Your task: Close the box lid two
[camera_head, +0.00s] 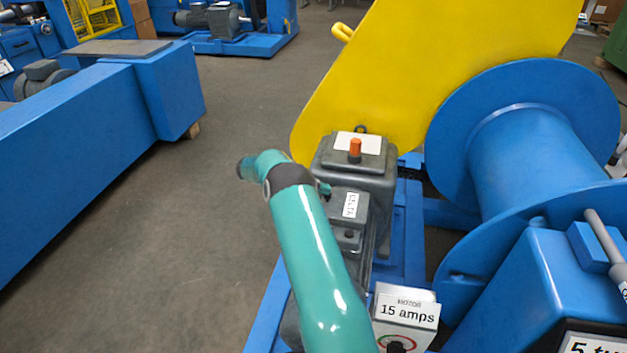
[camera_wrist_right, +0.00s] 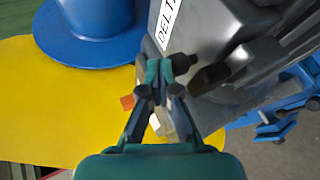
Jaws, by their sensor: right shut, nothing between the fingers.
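A grey motor box with a DELTA label (camera_head: 349,205) stands in front of the yellow guard. Its label and grey side (camera_wrist_right: 192,32) also show in the wrist view. A smaller grey part (camera_head: 348,240) lies just below it in the head view. I cannot tell which part is lid two or whether it is open. My right gripper (camera_wrist_right: 158,76) is shut and empty, its tips beside the grey box near a dark knob (camera_wrist_right: 183,63). In the head view, only a small part of the right gripper (camera_head: 326,189) shows past my teal arm. My left gripper is not in view.
A grey gearbox with an orange cap (camera_head: 355,148) stands behind the labelled box. A big yellow guard (camera_head: 420,70) and blue drum (camera_head: 530,150) are beyond and right. A "15 amps" motor sign (camera_head: 408,312) is in front. Floor (camera_head: 210,230) on the left is clear.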

